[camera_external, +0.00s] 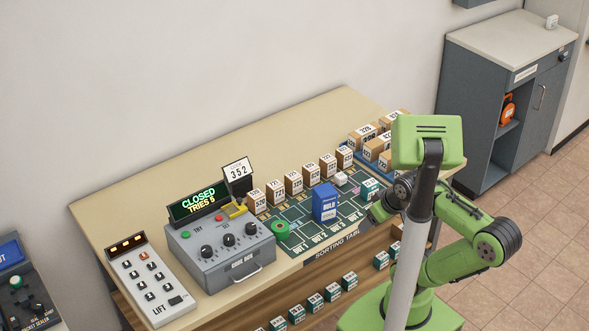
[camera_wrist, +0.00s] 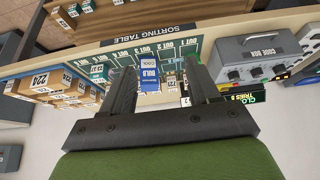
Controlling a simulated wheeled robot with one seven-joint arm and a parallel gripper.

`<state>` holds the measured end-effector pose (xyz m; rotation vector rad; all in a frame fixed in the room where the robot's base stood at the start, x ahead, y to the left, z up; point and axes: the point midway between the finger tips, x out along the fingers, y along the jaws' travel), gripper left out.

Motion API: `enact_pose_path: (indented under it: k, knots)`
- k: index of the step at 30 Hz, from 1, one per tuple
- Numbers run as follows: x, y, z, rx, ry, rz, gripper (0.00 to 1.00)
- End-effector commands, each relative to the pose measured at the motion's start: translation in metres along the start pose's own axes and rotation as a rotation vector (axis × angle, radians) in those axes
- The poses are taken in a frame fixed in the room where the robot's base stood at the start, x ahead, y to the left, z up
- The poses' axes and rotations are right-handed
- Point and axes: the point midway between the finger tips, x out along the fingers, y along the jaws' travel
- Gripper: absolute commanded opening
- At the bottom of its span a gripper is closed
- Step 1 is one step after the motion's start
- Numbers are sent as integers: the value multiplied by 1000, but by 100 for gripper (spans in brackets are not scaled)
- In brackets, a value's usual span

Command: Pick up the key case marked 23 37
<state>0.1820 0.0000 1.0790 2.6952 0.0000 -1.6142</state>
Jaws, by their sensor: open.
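I cannot read 23 37 on any case in either view. A small dark green case with a white label (camera_external: 370,188) stands at the right end of the green sorting mat; it appears to show in the wrist view (camera_wrist: 97,70), its marking too small to read. Several similar green cases (camera_external: 315,303) stand on the lower shelf. My gripper (camera_wrist: 158,64) is open. In the wrist view its two dark fingers point toward the table, with a blue box (camera_wrist: 149,78) seen between them and nothing held. In the external view my gripper is mostly hidden by my arm.
The sorting table (camera_external: 130,195) holds a row of brown numbered boxes (camera_external: 293,184) at the mat's back edge. A grey code box (camera_external: 222,256), a lift panel (camera_external: 150,283) and a green round item (camera_external: 281,230) stand left. A blue box (camera_external: 325,203) stands mid-mat.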

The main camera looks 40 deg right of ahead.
Motion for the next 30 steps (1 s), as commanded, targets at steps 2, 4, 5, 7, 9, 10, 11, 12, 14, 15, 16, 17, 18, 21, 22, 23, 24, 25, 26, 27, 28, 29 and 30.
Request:
enact_pose_path:
  k: [2, 4, 5, 7, 9, 10, 11, 12, 14, 15, 16, 17, 18, 21, 22, 23, 24, 25, 26, 27, 28, 29, 30]
  knots:
    - [0, 0, 0, 0, 0, 0, 62]
    - [0, 0, 0, 0, 0, 0, 73]
    - [0, 0, 0, 0, 0, 0, 78]
    - [0, 0, 0, 0, 0, 0, 85]
    - [0, 0, 0, 0, 0, 0, 85]
    - [0, 0, 0, 0, 0, 0, 85]
    - [0, 0, 0, 0, 0, 0, 85]
    - [0, 0, 0, 0, 0, 0, 85]
    - [0, 0, 0, -1, 0, 0, 85]
    - [2, 0, -1, -5, -3, 1, 85]
    - [6, 1, -2, -12, -6, 2, 85]
    - [11, 2, -4, -23, -11, 2, 85]
    - [21, 3, -8, -45, -19, -1, 85]
    - [59, 11, -21, -119, -33, -33, 85]
    - [71, 15, -25, -141, -28, -51, 85]
    - [83, 20, -29, -159, -20, -71, 85]
    - [99, 27, -35, -177, -1, -99, 85]
    - [111, 33, -39, -185, 19, -120, 85]
    - [122, 41, -43, -190, 46, -141, 85]
    - [137, 53, -48, -188, 90, -165, 85]
    - [146, 63, -51, -182, 131, -179, 85]
    - [155, 75, -54, -172, 178, -187, 85]
    - [165, 92, -58, -152, 247, -189, 85]
